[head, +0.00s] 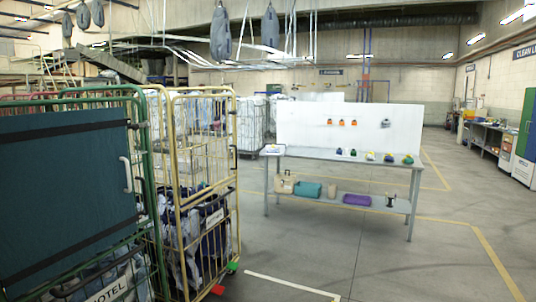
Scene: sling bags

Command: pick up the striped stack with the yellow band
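No striped stack with a yellow band can be made out for certain. Several small coloured items stand in a row along the right half of the table top, too small to tell apart. One item (371,156) shows yellow with dark parts, and another (407,160) shows green, yellow and dark blue. A flat white and bluish item (273,148) lies at the table's left end. Neither of my grippers is in view.
The grey table (320,158) has a white back panel (350,125) and a lower shelf holding a beige bag (285,183), a teal item (307,189) and a purple item (357,200). A yellow cage trolley (237,165) and a green one (158,200) block the left. Floor (380,260) in front is open.

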